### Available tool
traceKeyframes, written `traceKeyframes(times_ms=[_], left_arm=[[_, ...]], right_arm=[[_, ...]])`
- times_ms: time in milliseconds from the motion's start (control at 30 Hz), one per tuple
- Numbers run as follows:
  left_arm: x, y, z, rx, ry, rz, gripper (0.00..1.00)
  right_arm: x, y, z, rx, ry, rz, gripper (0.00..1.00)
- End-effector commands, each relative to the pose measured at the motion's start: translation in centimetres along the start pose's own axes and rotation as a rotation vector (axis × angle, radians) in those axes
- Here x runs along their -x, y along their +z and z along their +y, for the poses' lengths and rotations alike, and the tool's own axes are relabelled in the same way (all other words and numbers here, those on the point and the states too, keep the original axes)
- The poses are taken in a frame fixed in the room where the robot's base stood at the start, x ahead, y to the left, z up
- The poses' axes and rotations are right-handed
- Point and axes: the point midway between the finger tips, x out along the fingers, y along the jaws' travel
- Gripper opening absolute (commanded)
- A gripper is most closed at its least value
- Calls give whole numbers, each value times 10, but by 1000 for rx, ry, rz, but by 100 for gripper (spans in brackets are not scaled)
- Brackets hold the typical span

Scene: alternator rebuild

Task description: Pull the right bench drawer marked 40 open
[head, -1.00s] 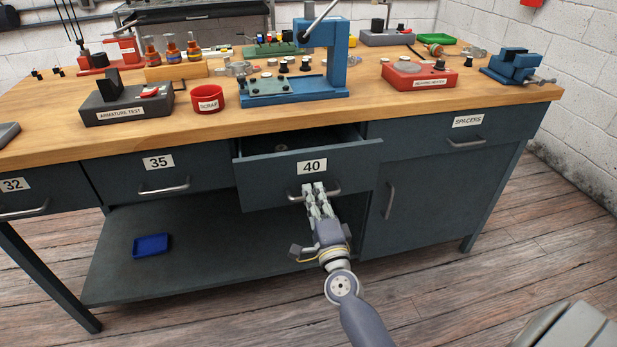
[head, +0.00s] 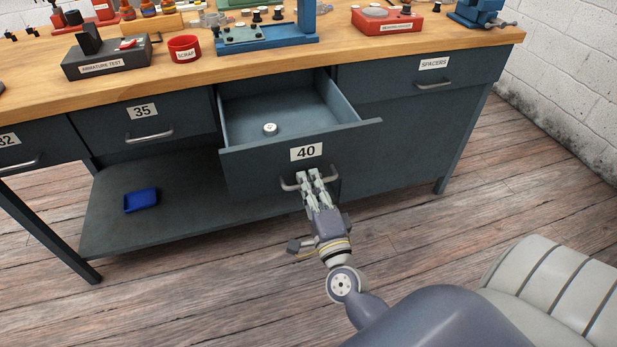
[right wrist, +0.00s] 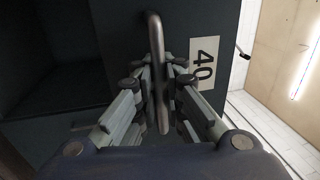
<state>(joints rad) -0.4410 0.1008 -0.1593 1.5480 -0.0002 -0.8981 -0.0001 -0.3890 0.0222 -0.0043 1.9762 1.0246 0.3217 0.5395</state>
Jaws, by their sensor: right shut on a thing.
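The drawer marked 40 (head: 260,165) stands well open from the bench in the head view, and its inside shows. A small pale round part (head: 270,129) lies on the drawer floor. The drawer's metal bar handle (head: 288,186) is below the label. My right gripper (head: 309,178) is shut on this handle. In the right wrist view the handle (right wrist: 155,60) runs between the fingers of the right gripper (right wrist: 160,85), next to the label 40 (right wrist: 204,63). My left gripper is not in view.
Drawer 35 (head: 112,125) and the spacers drawer (head: 460,75) are shut on either side. A blue tray (head: 141,200) lies on the lower shelf. Tools and the red scrap cup (head: 185,50) stand on the bench top. The floor in front of the bench is clear.

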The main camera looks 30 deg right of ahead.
Motion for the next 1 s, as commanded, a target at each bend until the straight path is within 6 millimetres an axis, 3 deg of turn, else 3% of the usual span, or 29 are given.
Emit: traceKeyframes(times_ms=[300, 400, 433, 800, 1000], left_arm=[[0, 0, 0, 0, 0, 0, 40], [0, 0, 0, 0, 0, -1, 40], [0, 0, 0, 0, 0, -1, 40], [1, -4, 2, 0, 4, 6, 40], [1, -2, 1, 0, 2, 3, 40]], right_arm=[[1, 0, 2, 0, 4, -1, 0], [1, 0, 2, 0, 3, -1, 25], [1, 0, 2, 0, 3, -1, 29], [2, 0, 1, 1, 2, -1, 29], [26, 0, 1, 2, 5, -3, 29]])
